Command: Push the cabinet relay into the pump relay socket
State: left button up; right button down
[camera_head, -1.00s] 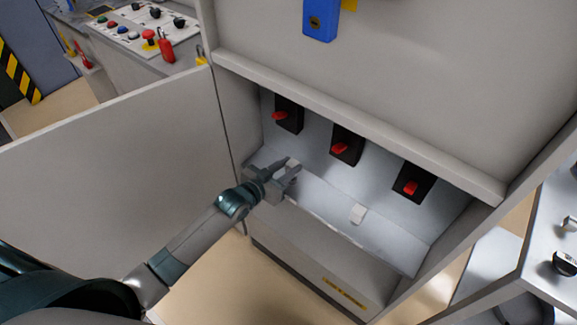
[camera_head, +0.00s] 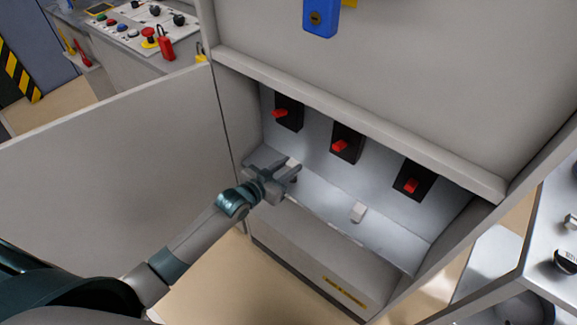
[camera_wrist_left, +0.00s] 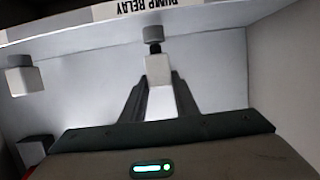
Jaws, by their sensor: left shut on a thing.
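My left gripper (camera_head: 289,169) reaches into the open cabinet, at the left end of its bottom ledge. Its fingers are shut on the relay, a small white block (camera_wrist_left: 160,70). In the left wrist view, a short black piece shows between the block and a round grey part (camera_wrist_left: 152,35), which looks like the pump relay socket. The label PUMP RELAY (camera_wrist_left: 133,6) is on the edge beyond it. The block looks lined up with the grey part, with a small gap at the black piece. Contact at the black piece cannot be told. My right gripper is not in view.
A second white block (camera_head: 358,212) sits further right on the ledge; in the wrist view it sits against a grey part. Several red-handled black switches (camera_head: 346,147) line the back wall. The open door (camera_head: 120,165) stands left, and a front lip edges the ledge.

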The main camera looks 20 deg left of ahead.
pick_arm(q)
jog(key=shift+f+b, duration=0.55)
jog(key=shift+f, duration=0.4)
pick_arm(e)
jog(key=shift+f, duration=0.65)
pick_arm(q)
jog(key=o, duration=1.1)
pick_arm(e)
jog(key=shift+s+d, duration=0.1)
pick_arm(q)
jog(key=shift+s+a, duration=0.1)
jog(key=shift+s, duration=0.2)
jog(key=v, duration=1.6)
jog(key=shift+s+r+b, duration=0.25)
jog(key=shift+s+b, duration=0.1)
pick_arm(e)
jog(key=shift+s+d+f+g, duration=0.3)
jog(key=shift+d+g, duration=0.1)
pick_arm(q)
jog(key=shift+a, duration=0.1)
